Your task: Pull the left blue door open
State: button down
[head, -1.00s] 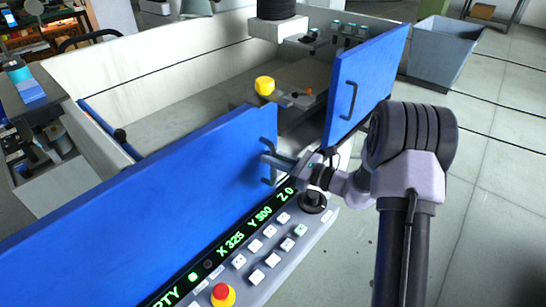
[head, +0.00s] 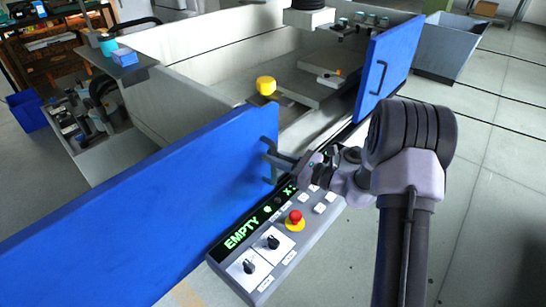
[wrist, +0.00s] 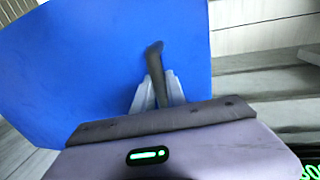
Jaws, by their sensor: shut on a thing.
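The left blue door (head: 150,205) runs from the lower left to the middle of the head view, with its dark bar handle (head: 268,150) near its right edge. My gripper (head: 276,163) is shut on this handle. In the wrist view the two pale fingers (wrist: 157,92) close around the dark handle (wrist: 154,58), with the blue door face (wrist: 85,60) behind. A wide gap separates the left door from the right blue door (head: 395,60), which has its own handle (head: 377,77). The gap opens onto the grey tank (head: 200,90).
A control panel (head: 258,262) with a red button (head: 295,216) and a display reading "EMPTY" juts out below the doors, close under my arm. A yellow knob (head: 266,86) stands in the opening. A grey bin (head: 445,45) is at upper right. Floor at right is clear.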

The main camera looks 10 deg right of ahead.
jog(key=shift+d+f, duration=0.1)
jog(key=c, duration=1.4)
grip_release()
jog(key=shift+w+d, duration=0.1)
jog(key=shift+o, duration=0.2)
jog(key=p+v, duration=0.3)
jog(key=v, duration=1.4)
jog(key=shift+d, duration=0.1)
